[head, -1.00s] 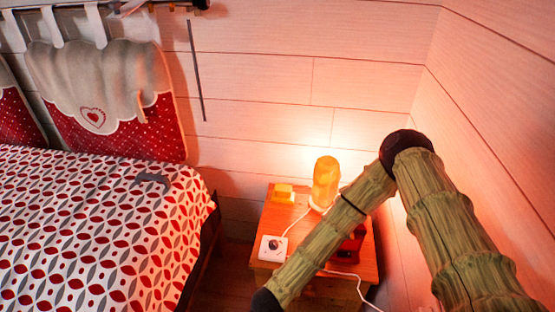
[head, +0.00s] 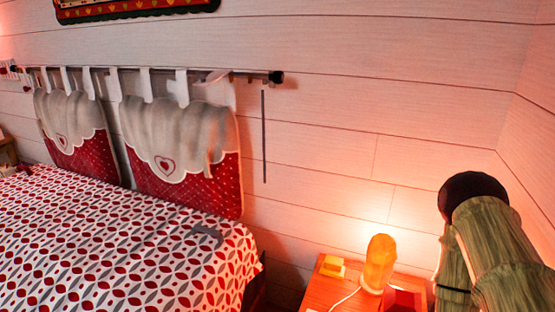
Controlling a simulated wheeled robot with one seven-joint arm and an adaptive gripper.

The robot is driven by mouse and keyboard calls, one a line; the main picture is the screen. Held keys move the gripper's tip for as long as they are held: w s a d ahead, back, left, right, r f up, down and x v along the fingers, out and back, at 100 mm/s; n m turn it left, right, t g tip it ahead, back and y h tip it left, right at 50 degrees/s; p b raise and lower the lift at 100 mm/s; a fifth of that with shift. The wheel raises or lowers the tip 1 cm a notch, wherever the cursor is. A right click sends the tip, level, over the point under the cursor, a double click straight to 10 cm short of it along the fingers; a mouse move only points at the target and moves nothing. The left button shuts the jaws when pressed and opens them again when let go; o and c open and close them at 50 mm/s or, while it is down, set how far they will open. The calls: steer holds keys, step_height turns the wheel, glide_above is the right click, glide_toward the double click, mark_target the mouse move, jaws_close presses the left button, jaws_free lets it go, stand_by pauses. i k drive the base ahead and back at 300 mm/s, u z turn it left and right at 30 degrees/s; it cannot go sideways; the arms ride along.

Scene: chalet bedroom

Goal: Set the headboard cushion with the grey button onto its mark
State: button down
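Two headboard cushions hang by white loops from a dark rod (head: 150,71) on the wall. The right cushion (head: 185,190) and the left cushion (head: 88,155) each have a grey scalloped top, a red dotted lower part and a heart patch. I cannot make out a grey button on either. A narrow dark vertical strip (head: 264,137) is on the wall right of the right cushion; whether it is the mark I cannot tell.
The bed (head: 110,260) with a red-grey patterned cover fills the lower left, with a small grey object (head: 205,234) on it. A wooden nightstand (head: 322,290) holds a lit orange lamp (head: 379,262) and a yellow object (head: 332,267). A framed picture (head: 135,8) hangs above.

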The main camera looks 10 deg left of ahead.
mark_target(186, 153)
steer(key=u, duration=0.75)
steer(key=i, duration=0.45)
steer(key=u, duration=0.05)
